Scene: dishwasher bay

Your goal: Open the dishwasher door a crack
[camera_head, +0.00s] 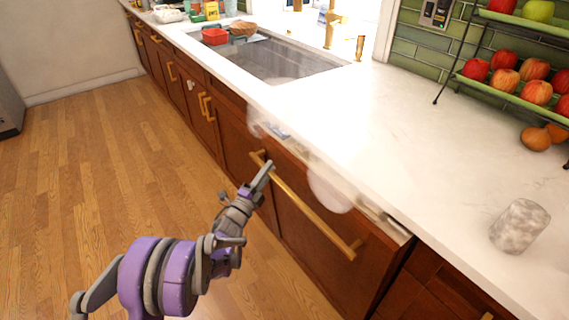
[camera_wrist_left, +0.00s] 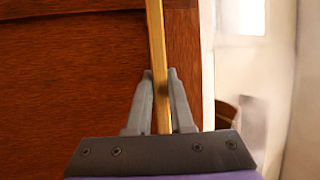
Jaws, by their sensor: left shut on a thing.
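The dishwasher door (camera_head: 298,232) is a brown wooden front panel below the white counter in the head view. Its top edge stands a little out from the counter, and a narrow gap with white, partly see-through shapes shows behind it. A long brass handle (camera_head: 312,214) runs along the door. My left gripper (camera_head: 268,167) is shut on the far end of this handle. In the left wrist view, the brass bar (camera_wrist_left: 156,60) passes between the two grey fingers (camera_wrist_left: 162,85). My right gripper is not in view.
A white counter (camera_head: 400,150) runs above the door, with a sink (camera_head: 270,58) further back. A grey marbled cup (camera_head: 519,226) stands near the counter's front edge. A fruit rack (camera_head: 520,95) stands at the right. The wooden floor (camera_head: 100,160) at the left is clear.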

